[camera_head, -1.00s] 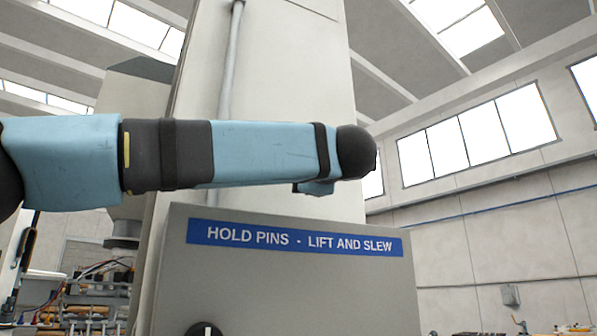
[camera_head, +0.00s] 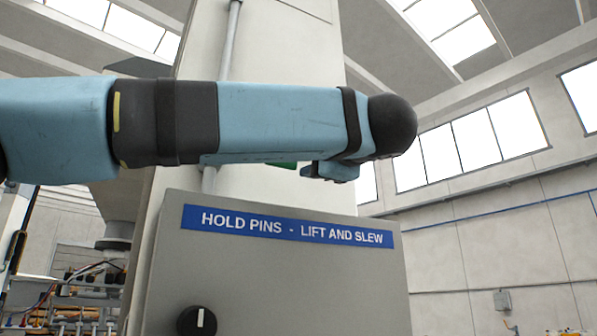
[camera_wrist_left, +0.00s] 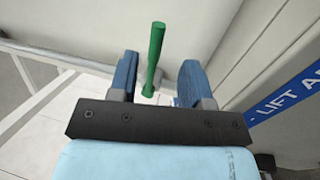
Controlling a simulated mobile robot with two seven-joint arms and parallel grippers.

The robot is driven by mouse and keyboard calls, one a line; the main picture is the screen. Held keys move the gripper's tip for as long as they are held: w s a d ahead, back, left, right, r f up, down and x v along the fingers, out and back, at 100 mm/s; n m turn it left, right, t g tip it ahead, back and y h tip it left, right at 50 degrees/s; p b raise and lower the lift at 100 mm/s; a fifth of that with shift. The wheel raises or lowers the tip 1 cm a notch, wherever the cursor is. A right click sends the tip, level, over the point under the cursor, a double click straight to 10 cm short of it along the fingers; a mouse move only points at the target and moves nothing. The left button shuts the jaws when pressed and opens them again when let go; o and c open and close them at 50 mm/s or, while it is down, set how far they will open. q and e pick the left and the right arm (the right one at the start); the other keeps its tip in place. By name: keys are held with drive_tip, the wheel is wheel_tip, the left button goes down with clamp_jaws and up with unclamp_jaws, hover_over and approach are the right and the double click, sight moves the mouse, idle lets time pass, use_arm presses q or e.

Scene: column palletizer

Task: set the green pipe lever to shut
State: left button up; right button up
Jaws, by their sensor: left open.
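The green pipe lever (camera_wrist_left: 154,62) shows in the left wrist view as a slim green bar with a round lower end. It lies in the picture between the two blue fingers of my left gripper (camera_wrist_left: 159,62). The gripper is open, and I see no finger touching the lever. How far the lever is from the fingers in depth is hard to tell. In the head view only a small green patch (camera_head: 284,165) shows below my left arm, likely part of the lever. My right gripper is in neither view.
A grey control box (camera_head: 280,270) with a blue "HOLD PINS - LIFT AND SLEW" label (camera_head: 290,227) and a black knob (camera_head: 197,321) stands below my arm. A pale column (camera_head: 270,60) with a grey pipe (camera_head: 228,45) rises behind. Shelving with cables stands at lower left.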

use_arm(q)
drive_tip(key=v, duration=0.5)
drive_tip(key=shift+d+b, duration=0.1)
drive_tip(key=shift+b, duration=0.3)
drive_tip(key=shift+f, duration=0.1)
